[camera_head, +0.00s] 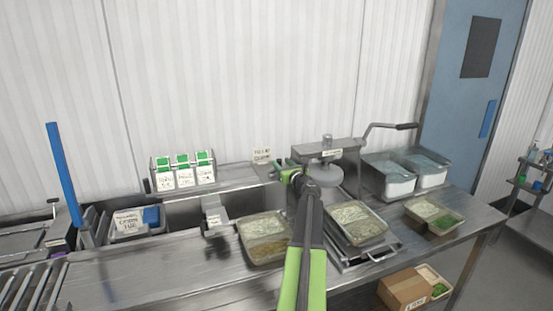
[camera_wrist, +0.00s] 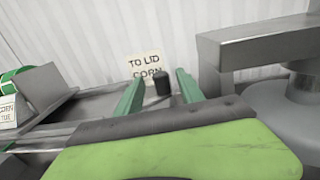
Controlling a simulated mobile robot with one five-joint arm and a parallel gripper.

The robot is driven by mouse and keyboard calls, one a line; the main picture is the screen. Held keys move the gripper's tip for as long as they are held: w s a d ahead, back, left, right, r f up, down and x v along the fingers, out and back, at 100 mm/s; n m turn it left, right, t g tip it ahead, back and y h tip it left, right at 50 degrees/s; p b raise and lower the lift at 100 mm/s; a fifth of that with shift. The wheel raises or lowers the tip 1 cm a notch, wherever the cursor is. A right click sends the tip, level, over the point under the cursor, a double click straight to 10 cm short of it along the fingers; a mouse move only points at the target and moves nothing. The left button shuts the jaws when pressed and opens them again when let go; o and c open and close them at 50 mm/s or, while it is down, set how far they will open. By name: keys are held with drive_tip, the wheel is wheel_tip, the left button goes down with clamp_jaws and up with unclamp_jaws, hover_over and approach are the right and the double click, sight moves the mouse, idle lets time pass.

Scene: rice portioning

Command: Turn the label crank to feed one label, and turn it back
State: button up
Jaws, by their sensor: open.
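A short dark knob (camera_wrist: 162,86), which looks like the label crank's handle, shows between my green fingers in the wrist view. The rest of the crank is hidden behind my wrist. My gripper (camera_wrist: 157,84) is open, with one finger on each side of the knob; I cannot tell whether either finger touches it. In the head view my gripper (camera_head: 282,168) is at the back of the counter, left of the grey press, and hides the knob. A sign reading "TO LID CORN" (camera_wrist: 144,62) stands just behind the knob; it also shows in the head view (camera_head: 262,155).
The grey press (camera_head: 327,152) with a black-handled lever (camera_head: 405,126) stands close right. A rack of green-topped label packs (camera_head: 183,171) is left. Filled trays (camera_head: 262,218) (camera_head: 357,203) lie in front, and white tubs (camera_head: 398,187) stand back right. Bare counter (camera_head: 150,275) lies front left.

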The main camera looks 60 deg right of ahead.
drive_tip(key=x, duration=0.6)
drive_tip(key=shift+w+d, duration=0.15)
